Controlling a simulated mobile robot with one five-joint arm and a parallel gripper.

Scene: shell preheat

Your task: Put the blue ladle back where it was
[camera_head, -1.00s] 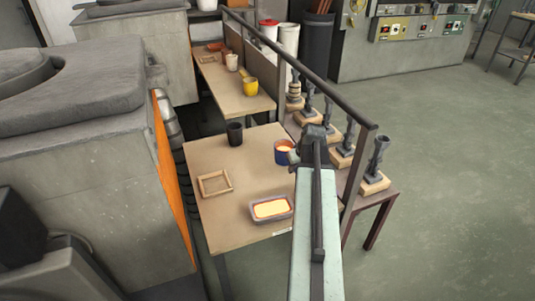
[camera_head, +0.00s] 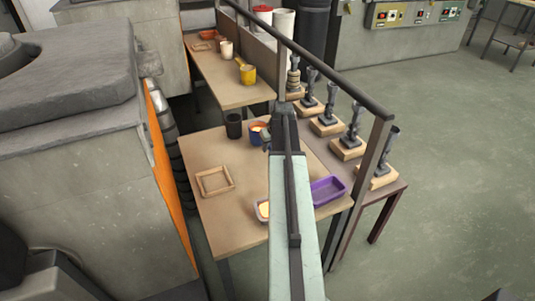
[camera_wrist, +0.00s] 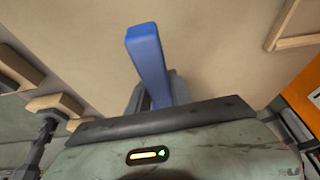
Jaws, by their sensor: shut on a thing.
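The cup itself does not show in the wrist view. I cannot tell whether the cup touches the table. My arm hides part of the tabletop.
A black cup (camera_head: 234,126), a square wooden frame (camera_head: 219,191), a purple tray (camera_head: 333,185) and a partly hidden filled tray (camera_head: 262,210) are on the table. A dark railing (camera_head: 340,81) and several mounted posts stand on the right. A yellow ladle (camera_head: 247,75) is on the far table.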

